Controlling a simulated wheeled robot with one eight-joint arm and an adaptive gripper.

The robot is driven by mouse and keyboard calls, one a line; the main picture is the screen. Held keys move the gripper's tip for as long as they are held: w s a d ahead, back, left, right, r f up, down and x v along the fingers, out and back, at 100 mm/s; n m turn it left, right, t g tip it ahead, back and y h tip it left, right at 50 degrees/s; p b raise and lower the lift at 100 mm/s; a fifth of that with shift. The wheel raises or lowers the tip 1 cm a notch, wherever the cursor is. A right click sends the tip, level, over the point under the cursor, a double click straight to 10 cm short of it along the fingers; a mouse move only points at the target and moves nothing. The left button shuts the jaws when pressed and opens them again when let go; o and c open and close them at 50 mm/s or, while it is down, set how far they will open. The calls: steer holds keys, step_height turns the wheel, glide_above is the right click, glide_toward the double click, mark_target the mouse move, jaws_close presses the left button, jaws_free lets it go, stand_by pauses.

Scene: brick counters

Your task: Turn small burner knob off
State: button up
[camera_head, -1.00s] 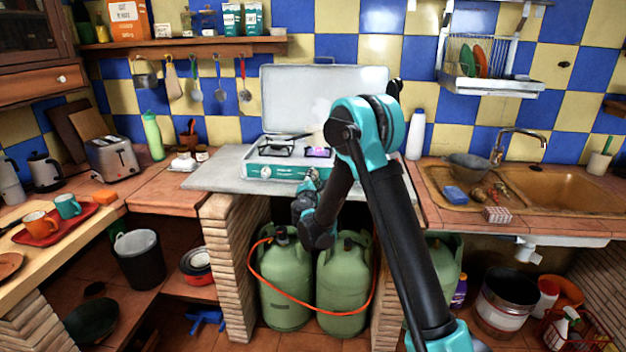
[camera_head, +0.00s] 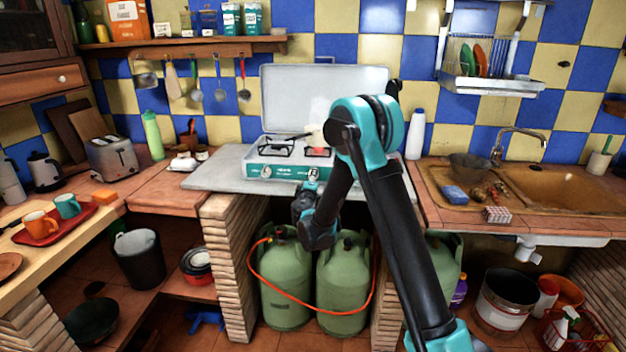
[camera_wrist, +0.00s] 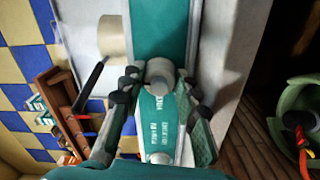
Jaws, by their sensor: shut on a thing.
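The camping stove (camera_head: 250,170) has a teal front and a raised grey lid, and sits on the grey counter slab. The right knob (camera_head: 313,174) is on its front, and a left knob (camera_head: 267,171) is to its side. My gripper (camera_head: 312,186) is at the right knob, partly hidden by my arm. In the wrist view, my gripper (camera_wrist: 159,78) has its fingers on both sides of a grey round knob (camera_wrist: 159,72) and is shut on it. The right burner (camera_head: 318,152) shows a reddish patch; no blue-purple flame is visible there.
A small pan (camera_wrist: 113,38) with a dark handle stands on the stove. Green gas bottles (camera_head: 285,285) with an orange hose stand below the slab. A white bottle (camera_head: 415,135) stands to the right, the sink (camera_head: 560,190) beyond it. Brick pillars flank the space below.

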stand_by(0.5)
steer(key=o, duration=1.2)
steer(key=shift+c, duration=0.2)
